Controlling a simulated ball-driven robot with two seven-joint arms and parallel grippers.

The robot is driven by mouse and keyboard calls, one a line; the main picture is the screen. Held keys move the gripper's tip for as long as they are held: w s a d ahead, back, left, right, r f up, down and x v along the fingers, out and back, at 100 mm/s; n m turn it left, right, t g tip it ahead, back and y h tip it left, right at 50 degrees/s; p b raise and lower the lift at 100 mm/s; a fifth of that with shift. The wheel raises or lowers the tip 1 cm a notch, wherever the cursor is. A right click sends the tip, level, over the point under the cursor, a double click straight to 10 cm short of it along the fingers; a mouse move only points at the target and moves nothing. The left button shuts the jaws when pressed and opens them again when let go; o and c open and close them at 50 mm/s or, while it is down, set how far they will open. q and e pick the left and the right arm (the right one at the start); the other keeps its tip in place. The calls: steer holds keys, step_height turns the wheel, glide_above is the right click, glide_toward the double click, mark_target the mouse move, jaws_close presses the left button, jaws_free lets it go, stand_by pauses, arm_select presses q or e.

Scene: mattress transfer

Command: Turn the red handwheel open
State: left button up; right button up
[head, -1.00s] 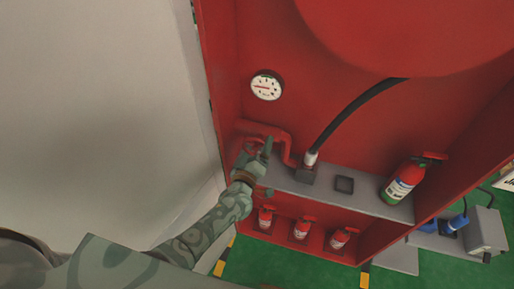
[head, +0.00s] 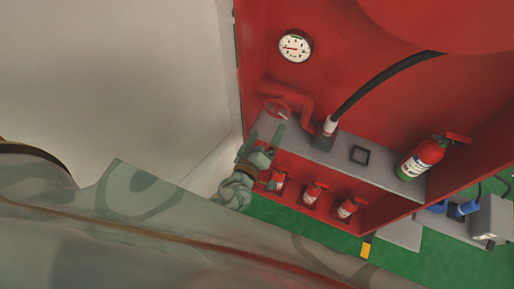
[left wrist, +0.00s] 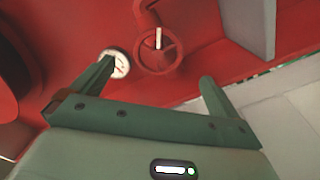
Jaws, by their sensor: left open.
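The red handwheel (head: 277,108) sits on a red pipe inside the red cabinet, above the left end of the grey shelf. My left gripper (head: 265,137) is open and empty, just below the handwheel in the head view and apart from it. In the left wrist view the handwheel (left wrist: 158,50) shows its round rim and a pale bar at its hub. It lies beyond and between the two open fingers of the left gripper (left wrist: 156,78), with nothing in their grasp. My right gripper is not in view.
A pressure gauge (head: 295,46) is on the back wall. A black hose (head: 385,82) rises from the grey shelf (head: 385,178). A fire extinguisher (head: 422,158) stands at the shelf's right, with several smaller ones below. A pale wall (head: 110,80) borders the cabinet's left side.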

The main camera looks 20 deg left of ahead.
arm_select(q)
steer(key=s, duration=0.6)
steer(key=shift+a, duration=0.1)
